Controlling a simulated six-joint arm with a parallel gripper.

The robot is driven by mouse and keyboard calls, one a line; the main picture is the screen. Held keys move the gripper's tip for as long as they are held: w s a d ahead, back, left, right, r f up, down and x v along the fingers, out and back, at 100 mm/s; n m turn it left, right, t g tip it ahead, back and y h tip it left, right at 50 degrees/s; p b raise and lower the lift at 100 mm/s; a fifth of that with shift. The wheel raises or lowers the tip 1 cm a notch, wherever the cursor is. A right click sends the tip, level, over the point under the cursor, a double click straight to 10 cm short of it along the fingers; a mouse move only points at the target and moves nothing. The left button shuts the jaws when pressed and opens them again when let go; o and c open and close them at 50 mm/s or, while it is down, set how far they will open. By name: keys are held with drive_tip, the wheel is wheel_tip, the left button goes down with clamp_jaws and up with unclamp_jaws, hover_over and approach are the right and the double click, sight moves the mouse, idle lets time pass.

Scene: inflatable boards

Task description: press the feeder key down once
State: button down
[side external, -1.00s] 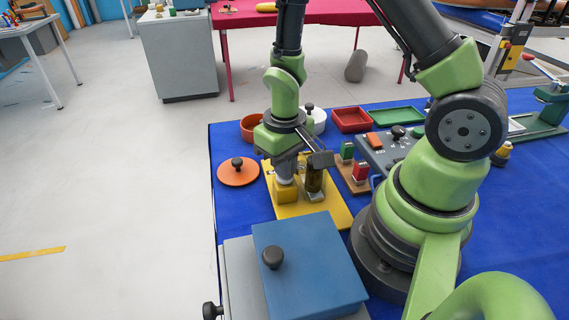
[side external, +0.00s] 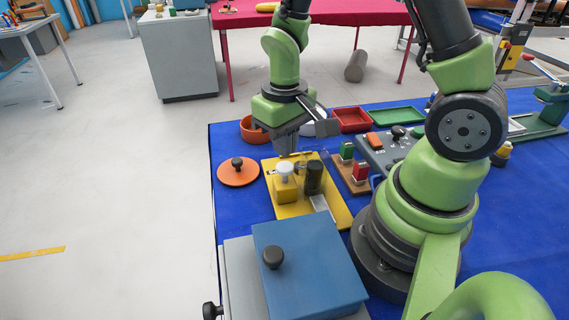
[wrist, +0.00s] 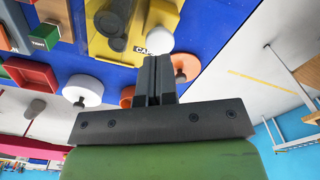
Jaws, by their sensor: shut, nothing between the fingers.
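The yellow feeder board (side external: 287,209) lies on the blue mat. On it stand a yellow block with a round white cap (side external: 285,169), which looks like the key, and a dark upright cylinder (side external: 314,177). My gripper (side external: 286,153) is shut and empty, above and just beyond the white cap, apart from it. In the wrist view the shut fingers (wrist: 154,78) point towards the yellow board (wrist: 165,17). The white cap (wrist: 160,38) shows just beyond the fingertips, partly hidden by them. Whether the key is pressed in cannot be told.
An orange disc with a black knob (side external: 238,172) lies left of the board. A blue box lid (side external: 308,262) stands in front. Red (side external: 351,120) and green (side external: 396,116) trays sit behind. The mat left of the board is partly clear.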

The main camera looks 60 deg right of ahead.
sight(285, 166)
drive_tip(key=shift+r, duration=1.85)
drive_tip(key=shift+r, duration=0.2)
drive_tip(key=s+a+r+t+y, duration=0.1)
drive_tip(key=s+a+r+t, duration=0.1)
drive_tip(key=r, duration=0.5)
drive_tip(key=s+a+r+m+t+y, duration=0.1)
drive_tip(key=s+a+r+t, duration=0.1)
drive_tip(key=s+r+t, duration=0.3)
drive_tip(key=v, duration=0.4)
drive_tip(key=shift+a, duration=0.4)
